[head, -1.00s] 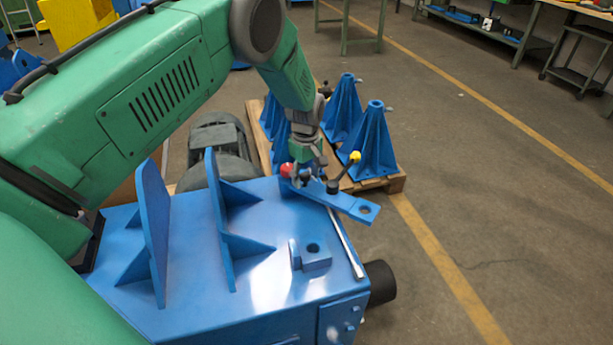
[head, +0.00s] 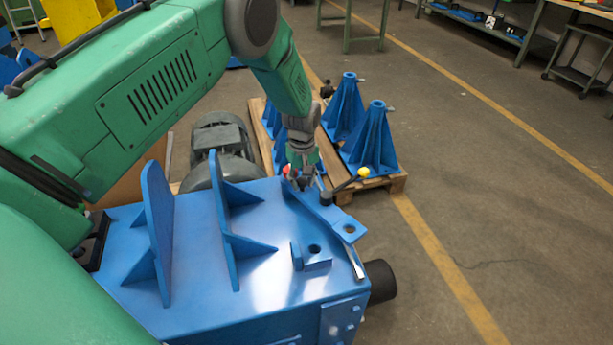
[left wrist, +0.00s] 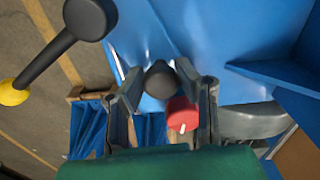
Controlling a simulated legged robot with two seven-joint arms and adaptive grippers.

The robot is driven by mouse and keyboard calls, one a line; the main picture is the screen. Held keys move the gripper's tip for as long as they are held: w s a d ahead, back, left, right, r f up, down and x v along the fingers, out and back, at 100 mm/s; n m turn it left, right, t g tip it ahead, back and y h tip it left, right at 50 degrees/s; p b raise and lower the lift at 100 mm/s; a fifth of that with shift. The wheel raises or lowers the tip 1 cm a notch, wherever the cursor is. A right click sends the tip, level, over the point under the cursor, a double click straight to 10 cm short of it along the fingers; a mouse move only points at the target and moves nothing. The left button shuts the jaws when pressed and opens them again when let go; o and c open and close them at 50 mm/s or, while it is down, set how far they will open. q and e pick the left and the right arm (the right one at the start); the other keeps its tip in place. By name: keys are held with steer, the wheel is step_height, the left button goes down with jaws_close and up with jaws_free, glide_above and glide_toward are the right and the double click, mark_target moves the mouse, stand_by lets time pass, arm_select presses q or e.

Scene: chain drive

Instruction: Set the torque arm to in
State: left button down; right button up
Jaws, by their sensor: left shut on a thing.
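The torque arm (head: 325,212) is a flat blue bar on top of the blue housing, with a hole near its free end. A black lever with a yellow ball (head: 363,173) stands on it; the lever also shows at the upper left of the left wrist view (left wrist: 55,55). My left gripper (head: 303,184) is down at the bar's back part. In the left wrist view its fingers (left wrist: 161,92) are shut around a dark round-topped grip (left wrist: 160,79). A red knob (left wrist: 181,114) sits beside that grip. The bar's free end is apart from the blue holed lug (head: 314,254).
Upright blue plates with ribs (head: 228,215) stand on the housing, left of the bar. A grey motor (head: 220,150) is behind. Blue pyramid stands (head: 372,140) sit on a wooden pallet beyond. Floor at the right is clear.

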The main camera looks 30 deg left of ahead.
arm_select(q)
steer(key=shift+s+a+r+m+p, duration=0.15)
steer(key=shift+s+m+p, duration=0.15)
steer(key=shift+m, duration=0.3)
steer(key=shift+s+a+f+m+p, duration=0.15)
steer(key=shift+s+m, duration=0.1)
steer(key=shift+m, duration=0.35)
steer(key=shift+s+a+m+p, duration=0.15)
steer(key=shift+s+a+m, duration=0.1)
steer(key=shift+m, duration=0.35)
steer(key=shift+s+a+m+p, duration=0.15)
steer(key=shift+s+a+m, duration=0.05)
steer(key=shift+m, duration=0.4)
steer(key=c, duration=1.2)
jaws_free()
step_height(320, 180, up, 12)
steer(key=shift+f, duration=0.1)
